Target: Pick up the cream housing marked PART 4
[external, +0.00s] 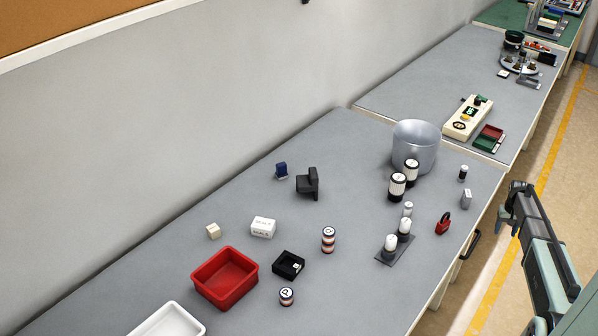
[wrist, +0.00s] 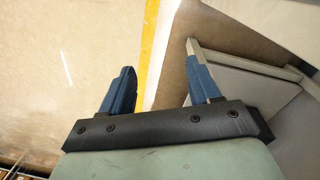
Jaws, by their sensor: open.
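A small cream block (external: 213,231) sits on the near grey bench, left of the white lettered box. It is the only small cream block I make out there, but any PART 4 mark on it is too small to read. My gripper (external: 513,208) is at the right of the external view, off the bench's right side and far from the cream block. In the wrist view my gripper (wrist: 158,72) has its two blue fingers apart with nothing between them. The cream block does not show in the wrist view.
A white lettered box (external: 263,227), red bin (external: 225,294), black tray (external: 288,272) and striped stack (external: 328,239) stand near the cream block. Black-and-white cylinders (external: 397,187) and a metal pot (external: 428,150) stand to the right. The bench's left middle is clear.

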